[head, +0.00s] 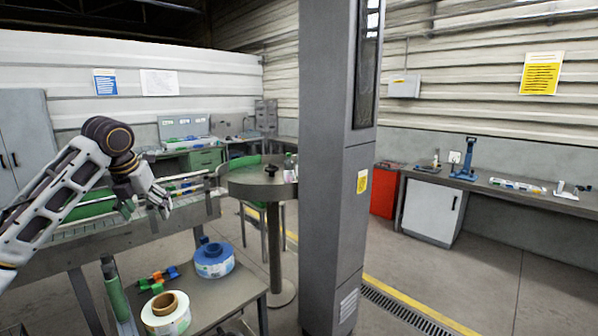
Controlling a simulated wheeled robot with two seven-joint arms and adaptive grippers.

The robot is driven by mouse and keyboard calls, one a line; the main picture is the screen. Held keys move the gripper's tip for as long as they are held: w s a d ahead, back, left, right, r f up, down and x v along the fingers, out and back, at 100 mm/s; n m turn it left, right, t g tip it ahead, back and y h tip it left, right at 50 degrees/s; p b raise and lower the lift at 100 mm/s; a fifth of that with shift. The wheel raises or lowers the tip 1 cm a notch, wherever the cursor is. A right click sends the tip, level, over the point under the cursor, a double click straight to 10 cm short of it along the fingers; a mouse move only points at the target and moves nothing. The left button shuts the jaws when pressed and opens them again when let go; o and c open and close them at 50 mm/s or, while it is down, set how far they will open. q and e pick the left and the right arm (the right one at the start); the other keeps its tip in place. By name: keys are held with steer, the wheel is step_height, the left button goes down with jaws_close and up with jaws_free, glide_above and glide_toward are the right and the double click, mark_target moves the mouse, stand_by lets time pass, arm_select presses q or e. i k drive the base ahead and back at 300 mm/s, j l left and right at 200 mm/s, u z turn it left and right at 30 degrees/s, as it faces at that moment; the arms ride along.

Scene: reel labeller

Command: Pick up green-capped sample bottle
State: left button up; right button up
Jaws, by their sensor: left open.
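I cannot clearly make out a green-capped sample bottle. A small item with a green top (288,158) stands at the far side of the round pedestal table (247,186), too small to identify. My left gripper (147,211) hangs at the left, open and empty, its fingers pointing down in front of the long grey bench. It is well to the left of the round table and apart from it. My right gripper is not in view.
A grey pillar (325,190) stands right of the round table. A low table (215,300) holds a blue reel (214,262), a white label reel (165,316) and small green and orange pieces (158,279). A wall bench (520,196) runs along the right. Floor right of the pillar is clear.

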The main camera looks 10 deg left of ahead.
mark_target(289, 170)
steer(key=i+j+z, duration=0.15)
steer(key=i, duration=0.4)
steer(key=i+j+z, duration=0.1)
steer(key=i, duration=0.4)
steer(key=i+j+z, duration=0.15)
steer(key=i, duration=0.4)
steer(key=i+j+z, duration=0.1)
steer(key=i+j, duration=0.25)
steer(key=i, duration=0.15)
steer(key=i+j+z, duration=0.15)
steer(key=i+j, duration=0.15)
steer(key=i, duration=0.2)
